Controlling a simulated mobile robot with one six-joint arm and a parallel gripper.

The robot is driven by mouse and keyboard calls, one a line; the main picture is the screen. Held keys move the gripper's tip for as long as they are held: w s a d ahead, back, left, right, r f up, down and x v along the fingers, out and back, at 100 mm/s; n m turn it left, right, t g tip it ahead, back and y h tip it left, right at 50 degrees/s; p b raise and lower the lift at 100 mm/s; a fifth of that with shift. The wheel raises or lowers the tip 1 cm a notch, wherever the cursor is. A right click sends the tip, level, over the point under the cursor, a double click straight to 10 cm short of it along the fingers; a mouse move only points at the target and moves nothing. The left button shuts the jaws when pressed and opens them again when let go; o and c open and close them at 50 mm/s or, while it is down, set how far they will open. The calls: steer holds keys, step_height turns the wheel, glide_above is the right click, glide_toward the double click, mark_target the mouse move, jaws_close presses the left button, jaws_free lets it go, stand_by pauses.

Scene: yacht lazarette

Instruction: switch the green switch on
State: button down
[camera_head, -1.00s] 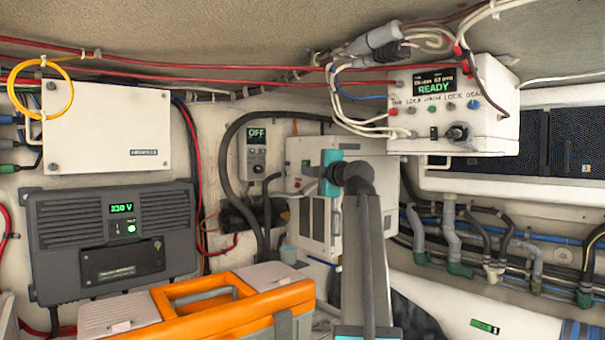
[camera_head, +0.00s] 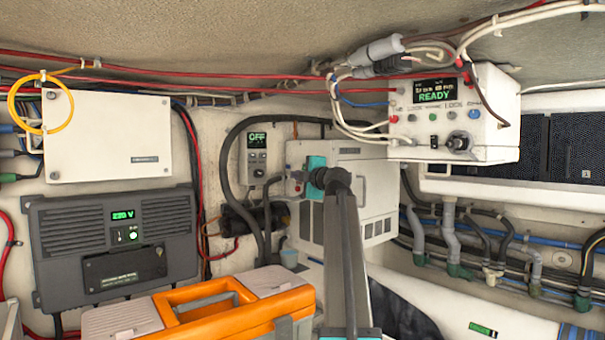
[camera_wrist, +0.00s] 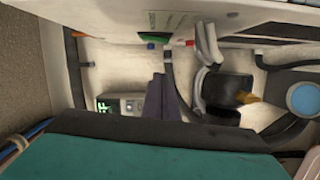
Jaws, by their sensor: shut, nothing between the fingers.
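A green button-like part (camera_wrist: 152,46) sits on the edge of a white box (camera_wrist: 115,12) in the wrist view, with a blue part beside it and a red one to the right. In the head view the same white box (camera_head: 372,190) stands behind my arm, which hides part of it. My gripper (camera_head: 297,176) is at the box's left side. In the wrist view my gripper (camera_wrist: 162,78) has its dark fingers together and empty, just below the green part. I cannot tell whether they touch it, or its on/off position.
A wall unit (camera_head: 257,155) reads OFF; it also shows in the wrist view (camera_wrist: 120,106). A control box (camera_head: 455,115) reads READY. An orange toolbox (camera_head: 220,318) stands in front. Black hoses (camera_head: 228,165) run near my gripper.

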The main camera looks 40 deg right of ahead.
steer(key=shift+w+d+f+p, duration=0.15)
steer(key=shift+d+p, duration=0.25)
steer(key=shift+d, duration=0.65)
steer(key=shift+w+d+f+p, duration=0.1)
steer(key=shift+d+p, duration=0.3)
steer(key=shift+d, duration=0.65)
